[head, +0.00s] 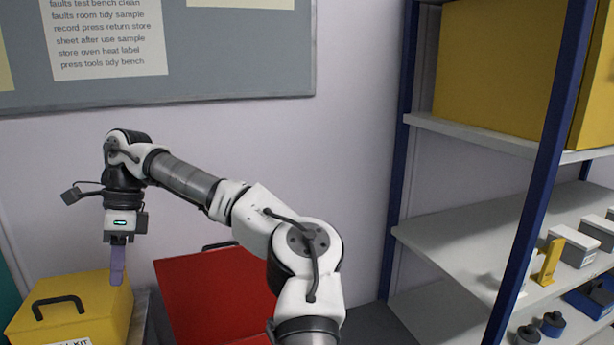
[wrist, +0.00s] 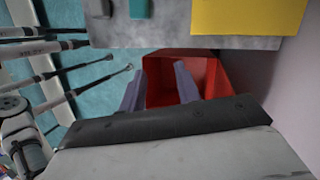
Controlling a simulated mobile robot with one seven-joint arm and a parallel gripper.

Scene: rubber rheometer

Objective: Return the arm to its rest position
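My arm (head: 182,178) is white and grey. It reaches up from the bottom middle of the head view and out to the left, bent at the elbow. My gripper (head: 117,278) hangs from its end, pointing down, in front of the yellow kit box at the lower left. In the wrist view my gripper (wrist: 160,70) shows two purple fingers standing apart with nothing between them. The red bin shows beyond and below the fingers there. Whether the gripper touches the yellow box cannot be told from the head view, but the wrist view shows the box apart from the fingers.
The yellow box (head: 88,302) with a black handle stands at left; a red bin (head: 205,290) is right of it. A shelf rack with a blue post (head: 543,170) holds boxes and dark containers at right. A grey notice board (head: 225,55) hangs behind. Wall space between board and rack is clear.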

